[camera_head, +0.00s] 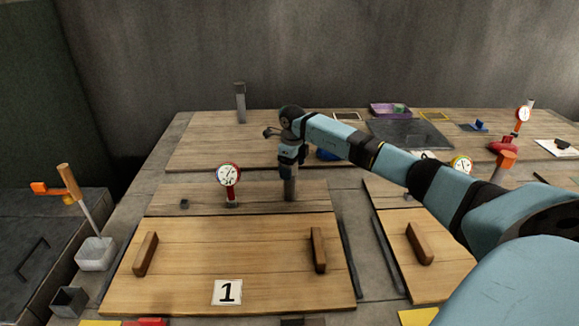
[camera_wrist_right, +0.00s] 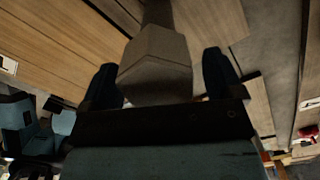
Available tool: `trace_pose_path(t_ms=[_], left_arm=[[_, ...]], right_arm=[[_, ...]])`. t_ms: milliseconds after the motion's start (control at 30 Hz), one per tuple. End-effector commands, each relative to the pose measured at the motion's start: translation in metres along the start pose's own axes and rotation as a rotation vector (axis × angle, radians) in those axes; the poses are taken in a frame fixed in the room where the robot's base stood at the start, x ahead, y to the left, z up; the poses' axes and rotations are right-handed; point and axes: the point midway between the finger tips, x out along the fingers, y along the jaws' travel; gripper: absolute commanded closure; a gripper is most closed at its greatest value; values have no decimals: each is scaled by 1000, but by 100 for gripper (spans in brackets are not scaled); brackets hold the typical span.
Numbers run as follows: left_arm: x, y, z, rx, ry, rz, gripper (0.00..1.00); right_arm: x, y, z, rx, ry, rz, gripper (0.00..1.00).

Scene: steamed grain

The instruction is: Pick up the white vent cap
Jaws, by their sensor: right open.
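My right gripper (camera_head: 289,170) points down at the top of a grey-brown upright post (camera_head: 290,190) at the back edge of the panel marked 1. In the right wrist view, a pale grey-beige faceted block (camera_wrist_right: 155,72) sits between the two dark fingers of my right gripper (camera_wrist_right: 160,78). The fingers are open, one on each side of it; I cannot tell whether either touches it. This block may be the vent cap, but its shadowed colour does not clearly read as white.
A red-rimmed gauge (camera_head: 228,175) stands left of the post, near a small dark knob (camera_head: 184,204). The wooden panel (camera_head: 195,255) has two raised handles. Another post (camera_head: 240,103) stands farther back.

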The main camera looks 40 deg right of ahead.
Motion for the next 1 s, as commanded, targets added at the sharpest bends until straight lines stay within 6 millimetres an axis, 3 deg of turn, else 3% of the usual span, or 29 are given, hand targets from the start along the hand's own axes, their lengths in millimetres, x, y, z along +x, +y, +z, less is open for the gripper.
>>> trace_pose_path(t_ms=[67,100,300,333,733,1000], left_arm=[[0,0,0,0,-1,0,57],[0,0,1,0,-2,0,57],[1,0,3,1,-6,0,57],[1,0,3,1,-7,0,57],[1,-1,3,2,-9,-2,57],[-1,-2,2,7,-19,-7,57]], right_arm=[[-1,0,0,0,0,0,14],[-1,0,0,0,0,0,18],[-1,0,0,0,0,0,64],[-1,0,0,0,0,0,66],[-8,0,0,-1,0,-1,67],[-48,-1,0,0,-2,-2,67]])
